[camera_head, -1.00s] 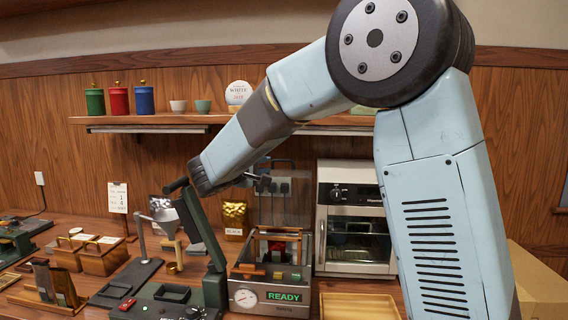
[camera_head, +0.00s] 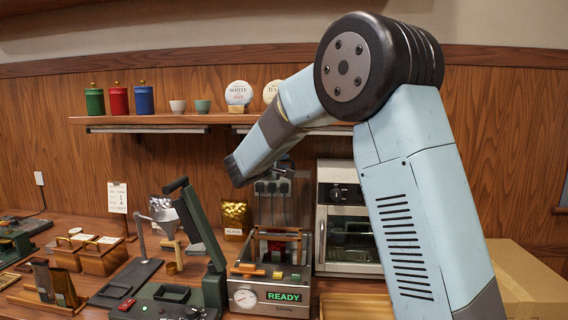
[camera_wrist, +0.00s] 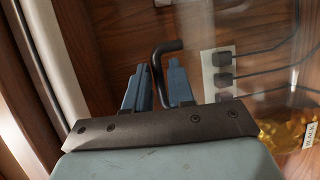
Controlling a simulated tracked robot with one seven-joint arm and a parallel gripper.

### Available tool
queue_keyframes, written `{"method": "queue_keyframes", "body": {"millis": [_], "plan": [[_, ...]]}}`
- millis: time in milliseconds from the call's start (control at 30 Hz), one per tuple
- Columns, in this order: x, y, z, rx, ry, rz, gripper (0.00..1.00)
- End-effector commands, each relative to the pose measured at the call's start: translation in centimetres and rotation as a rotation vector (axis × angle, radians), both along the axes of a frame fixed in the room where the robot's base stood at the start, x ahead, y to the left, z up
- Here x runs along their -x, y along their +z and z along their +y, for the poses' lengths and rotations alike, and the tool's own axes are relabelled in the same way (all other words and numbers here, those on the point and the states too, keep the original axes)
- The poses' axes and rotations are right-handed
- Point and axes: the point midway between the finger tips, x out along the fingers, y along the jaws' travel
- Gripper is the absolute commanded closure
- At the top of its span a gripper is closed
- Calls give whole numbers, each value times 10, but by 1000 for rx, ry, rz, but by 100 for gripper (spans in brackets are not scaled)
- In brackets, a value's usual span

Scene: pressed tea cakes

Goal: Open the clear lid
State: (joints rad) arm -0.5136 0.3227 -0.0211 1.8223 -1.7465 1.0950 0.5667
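The clear lid (camera_head: 297,205) is hard to see. It looks like a see-through panel standing raised at the back of the metal steamer box (camera_head: 245,297), in front of the wall sockets. My gripper (camera_head: 284,172) is above the box at the raised lid, partly hidden by my wrist. In the wrist view, a dark bent handle (camera_wrist: 157,62) stands between the two blue-grey fingers of my gripper (camera_wrist: 160,75). The fingers lie close on both sides of it and appear shut on it. The see-through panel shows faintly around them; its edges are unclear.
A green press with a raised lever arm (camera_head: 200,228) stands just left of the box. A white oven (camera_head: 350,225) is close on the right, and a wooden tray (camera_head: 350,307) lies in front of it. The shelf (camera_head: 150,119) runs along the wall above my gripper.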

Motion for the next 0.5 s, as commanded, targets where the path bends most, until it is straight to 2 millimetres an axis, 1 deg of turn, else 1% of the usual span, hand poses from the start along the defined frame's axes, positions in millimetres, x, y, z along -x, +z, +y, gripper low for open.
{"method": "queue_keyframes", "body": {"millis": [133, 367, 500], "plan": [[0, 0, 0, 0, 0, 0, 78], [0, 0, 0, 1, 0, 1, 100], [1, -1, 1, 0, 0, 1, 100]]}}
